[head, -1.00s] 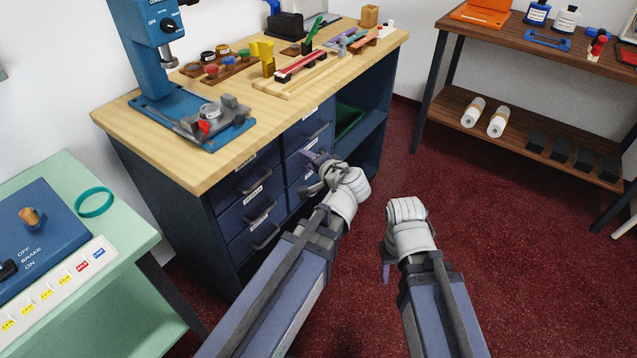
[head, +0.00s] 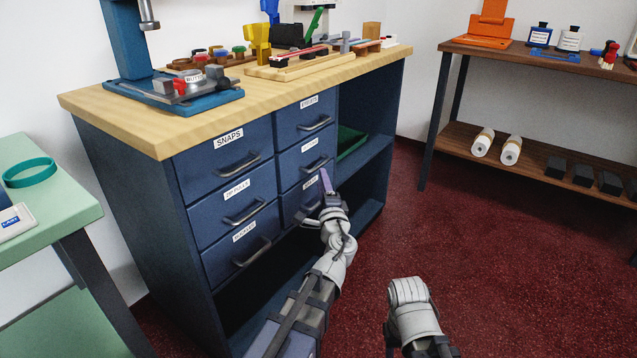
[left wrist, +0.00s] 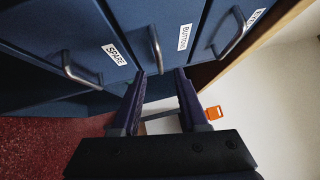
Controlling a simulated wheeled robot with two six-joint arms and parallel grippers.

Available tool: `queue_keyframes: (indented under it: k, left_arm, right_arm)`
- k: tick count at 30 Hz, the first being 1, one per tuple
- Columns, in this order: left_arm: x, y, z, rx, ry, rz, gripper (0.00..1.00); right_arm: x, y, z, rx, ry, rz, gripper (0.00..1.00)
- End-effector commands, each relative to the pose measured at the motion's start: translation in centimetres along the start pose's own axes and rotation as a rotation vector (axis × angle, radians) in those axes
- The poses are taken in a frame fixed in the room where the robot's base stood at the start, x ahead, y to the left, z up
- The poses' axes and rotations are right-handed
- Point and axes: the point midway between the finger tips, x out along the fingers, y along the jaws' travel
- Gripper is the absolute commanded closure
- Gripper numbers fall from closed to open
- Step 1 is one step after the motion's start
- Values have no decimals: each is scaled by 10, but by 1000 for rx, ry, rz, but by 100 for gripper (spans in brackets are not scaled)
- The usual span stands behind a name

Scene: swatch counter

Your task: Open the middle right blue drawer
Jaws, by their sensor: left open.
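The middle right blue drawer (head: 298,164) is shut, in the right column of the cabinet. Its dark curved handle (head: 316,166) shows just above my left gripper (head: 325,188).
The top right drawer (head: 290,128) and bottom right drawer (head: 292,200) are shut, with similar handles close by. The left column's drawers (head: 190,178) are shut too. Open shelves (head: 365,160) lie to the right. Red floor (head: 480,260) is clear around my right arm.

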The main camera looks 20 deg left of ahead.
Motion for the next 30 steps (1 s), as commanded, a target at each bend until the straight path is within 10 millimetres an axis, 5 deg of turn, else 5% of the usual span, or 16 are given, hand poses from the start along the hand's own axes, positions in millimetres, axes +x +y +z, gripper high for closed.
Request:
queue_keyframes:
  k: [11, 24, 30]
  left_arm:
    - [8, 1, -1, 9, 4, -5, 57]
    - [69, 1, -2, 8, 3, -4, 57]
    - [79, 2, -1, 8, 4, -5, 57]
  right_arm:
    - [2, 0, 0, 0, 0, 0, 50]
    - [-6, 1, 0, 0, -1, 0, 50]
    - [-7, 1, 0, 0, -1, 0, 50]
